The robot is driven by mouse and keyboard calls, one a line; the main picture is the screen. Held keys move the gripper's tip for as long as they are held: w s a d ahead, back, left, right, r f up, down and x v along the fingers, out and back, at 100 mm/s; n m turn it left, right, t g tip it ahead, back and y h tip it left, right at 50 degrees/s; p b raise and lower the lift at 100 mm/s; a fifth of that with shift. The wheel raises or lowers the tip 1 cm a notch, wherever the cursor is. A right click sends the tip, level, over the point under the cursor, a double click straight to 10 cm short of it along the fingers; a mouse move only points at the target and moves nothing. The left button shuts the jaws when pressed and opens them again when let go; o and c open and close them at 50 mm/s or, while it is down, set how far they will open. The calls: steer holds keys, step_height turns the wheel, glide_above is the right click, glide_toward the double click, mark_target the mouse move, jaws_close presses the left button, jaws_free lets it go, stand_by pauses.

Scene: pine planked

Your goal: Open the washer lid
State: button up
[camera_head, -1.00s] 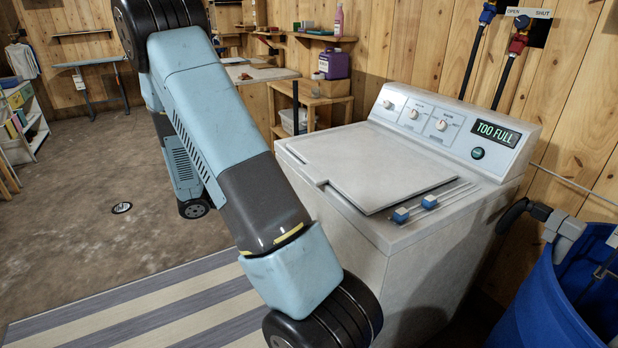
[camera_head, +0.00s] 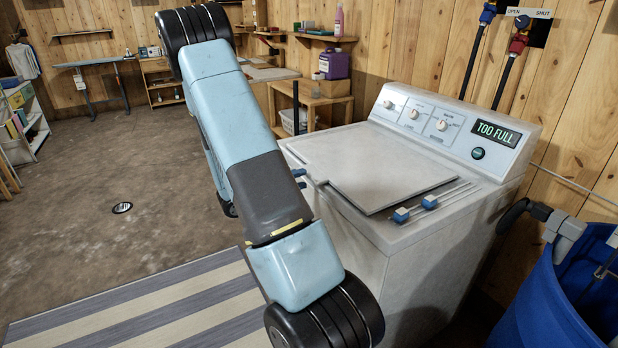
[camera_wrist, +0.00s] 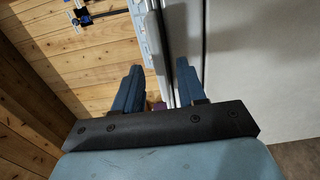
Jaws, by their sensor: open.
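The washer (camera_head: 400,285) is a worn white top-loader. Its flat lid (camera_head: 375,170) lies shut on top, with a notch at its front left edge. My gripper (camera_head: 299,178) is at that left front edge, near the notch; the arm hides part of it. In the wrist view my gripper (camera_wrist: 158,84) is open and empty. Its two blue fingers point toward the washer's top edge, seen nearly edge-on between them. A pale washer face (camera_wrist: 255,70) fills the right of that view. I cannot tell whether a finger touches the lid.
The rear panel display (camera_head: 497,133) reads TOO FULL. A blue bin (camera_head: 555,300) stands at the right. Shelves with a purple jug (camera_head: 334,64) are behind.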

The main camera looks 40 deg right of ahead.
mark_target(308, 176)
steer(key=shift+x, duration=1.65)
jaws_close()
steer(key=shift+s+d, duration=0.15)
steer(key=shift+d, duration=0.1)
steer(key=shift+a+r, duration=0.1)
